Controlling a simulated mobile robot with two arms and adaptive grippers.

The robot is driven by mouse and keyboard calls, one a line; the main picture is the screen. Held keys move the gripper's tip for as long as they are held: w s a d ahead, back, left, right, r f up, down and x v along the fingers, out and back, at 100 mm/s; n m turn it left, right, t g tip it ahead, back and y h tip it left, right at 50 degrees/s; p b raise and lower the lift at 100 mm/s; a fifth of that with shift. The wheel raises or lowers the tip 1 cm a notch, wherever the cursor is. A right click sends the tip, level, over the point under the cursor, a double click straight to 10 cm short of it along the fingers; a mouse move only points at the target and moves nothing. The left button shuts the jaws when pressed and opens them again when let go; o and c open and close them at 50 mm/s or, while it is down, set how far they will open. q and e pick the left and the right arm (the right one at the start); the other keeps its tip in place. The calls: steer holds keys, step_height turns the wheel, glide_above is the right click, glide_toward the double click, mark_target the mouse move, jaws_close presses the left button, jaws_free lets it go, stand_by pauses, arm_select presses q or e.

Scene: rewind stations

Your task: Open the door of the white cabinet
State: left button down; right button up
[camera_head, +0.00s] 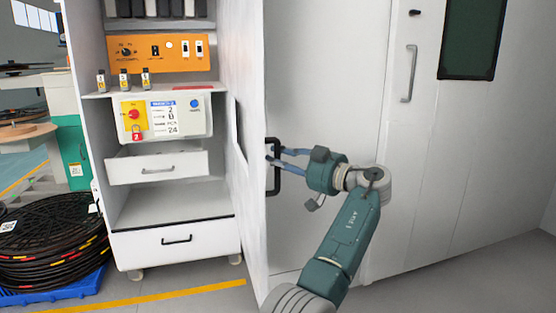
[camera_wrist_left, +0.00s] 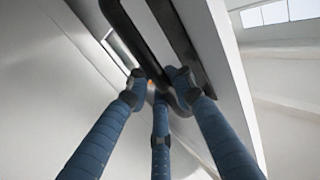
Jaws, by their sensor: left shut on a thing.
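The white cabinet door (camera_head: 325,90) is a tall plain panel in the middle of the head view, with a black bar handle (camera_head: 275,178) near its left edge. My left gripper (camera_head: 276,158) is at this handle, its blue fingers closed around the upright bar. In the left wrist view the fingertips of my gripper (camera_wrist_left: 157,88) meet at the dark handle bar (camera_wrist_left: 148,35), which runs up the picture. I cannot tell from these frames whether the door stands ajar. My right gripper is not in view.
Left of the door stands an open white station with a control panel (camera_head: 163,117), padlocks and drawers (camera_head: 176,239). Black coiled cables (camera_head: 45,240) lie on a blue pallet (camera_head: 60,290). At right is another door with a grey handle (camera_head: 409,73) and dark window (camera_head: 471,38).

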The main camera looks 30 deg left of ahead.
arm_select(q)
steer(key=shift+d+f, duration=0.15)
steer(key=shift+f, duration=0.1)
steer(key=c, duration=1.7)
jaws_free()
steer(key=shift+o, duration=0.7)
steer(key=shift+r, duration=0.15)
steer(key=s+d, duration=0.1)
steer(key=d, duration=1.1)
steer(key=shift+s, duration=0.25)
